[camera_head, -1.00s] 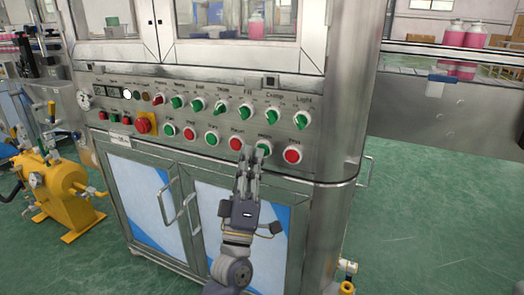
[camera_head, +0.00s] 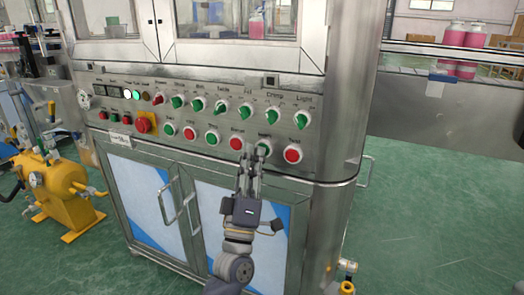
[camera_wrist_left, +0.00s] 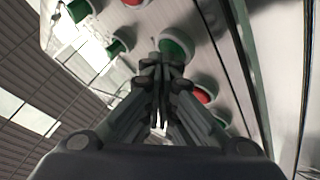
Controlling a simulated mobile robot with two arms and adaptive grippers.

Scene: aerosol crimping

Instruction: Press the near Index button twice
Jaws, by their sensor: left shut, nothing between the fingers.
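The near Index button is a green round button (camera_head: 265,148) with a pale ring, in the lower row of the steel control panel, its small label hard to read. My left gripper (camera_head: 252,151) is shut and empty. Its tips are at the lower left edge of this button and hide part of it. In the left wrist view the shut fingertips (camera_wrist_left: 158,62) overlap the lower left edge of a green button (camera_wrist_left: 176,44). Whether they touch it or are just short of it, I cannot tell. My right gripper is not in view.
A red button (camera_head: 236,143) is close on the left and another red button (camera_head: 292,154) on the right. Green selector knobs (camera_head: 261,114) sit above. Cabinet doors with handles (camera_head: 168,205) are below. A yellow tank (camera_head: 60,188) stands at left. Green floor is free at right.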

